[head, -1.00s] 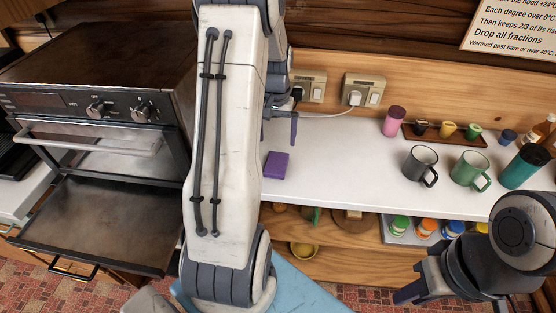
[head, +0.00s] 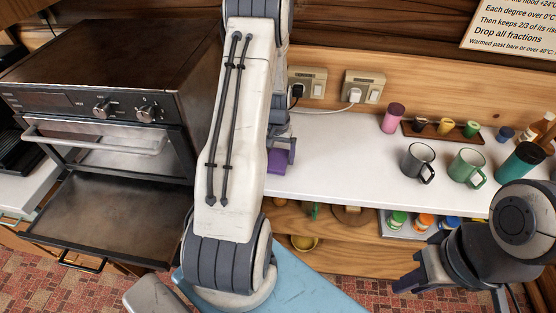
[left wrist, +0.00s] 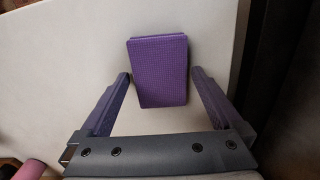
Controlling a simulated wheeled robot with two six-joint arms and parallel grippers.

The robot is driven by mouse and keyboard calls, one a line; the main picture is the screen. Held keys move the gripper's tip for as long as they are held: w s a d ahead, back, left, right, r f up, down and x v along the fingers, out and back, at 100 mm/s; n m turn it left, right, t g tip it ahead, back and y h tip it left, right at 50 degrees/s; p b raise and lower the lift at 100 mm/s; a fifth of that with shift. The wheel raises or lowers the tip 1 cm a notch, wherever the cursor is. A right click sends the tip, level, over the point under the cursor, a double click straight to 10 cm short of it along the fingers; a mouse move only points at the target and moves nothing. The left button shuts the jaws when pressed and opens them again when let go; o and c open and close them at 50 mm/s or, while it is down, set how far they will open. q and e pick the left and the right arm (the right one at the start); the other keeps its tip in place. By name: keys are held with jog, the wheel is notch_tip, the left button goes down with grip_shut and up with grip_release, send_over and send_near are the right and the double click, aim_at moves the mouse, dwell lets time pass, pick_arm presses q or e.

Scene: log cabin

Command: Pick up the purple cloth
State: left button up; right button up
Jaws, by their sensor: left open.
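The purple cloth (head: 277,162) is a folded rectangular block on the white counter, partly hidden behind my left arm in the head view. In the left wrist view the purple cloth (left wrist: 158,58) shows whole. My left gripper (left wrist: 160,76) is open, with its fingertips on either side of the cloth's near part and small gaps between. In the head view my left gripper (head: 285,158) is at the cloth, mostly hidden by the arm. My right gripper (head: 408,283) is low at the right, away from the cloth; its jaw opening is unclear.
An oven (head: 100,95) with its door lowered stands left of the counter (head: 340,150). A grey mug (head: 416,160), a green mug (head: 466,167) and a pink cup (head: 393,118) stand to the right. A wall socket (head: 306,84) is behind. The counter between cloth and mugs is clear.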

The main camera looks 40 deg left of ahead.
aim_at(278, 160)
pick_arm(q)
jog(key=c, duration=1.2)
jog(key=shift+o, duration=0.2)
jog(key=shift+r, duration=0.2)
jog(key=shift+r, duration=0.25)
jog(key=r, duration=0.1)
jog(key=r+b, duration=0.2)
jog(key=shift+s+d+r, duration=0.2)
jog(key=shift+s+r, duration=0.05)
jog(key=shift+r, duration=0.05)
jog(key=s+d+r+b, duration=0.2)
jog(key=s+d+r, duration=0.4)
jog(key=s, duration=0.2)
jog(key=shift+s+d+r, duration=0.3)
jog(key=shift+s+d, duration=0.05)
jog(key=shift+d, duration=0.05)
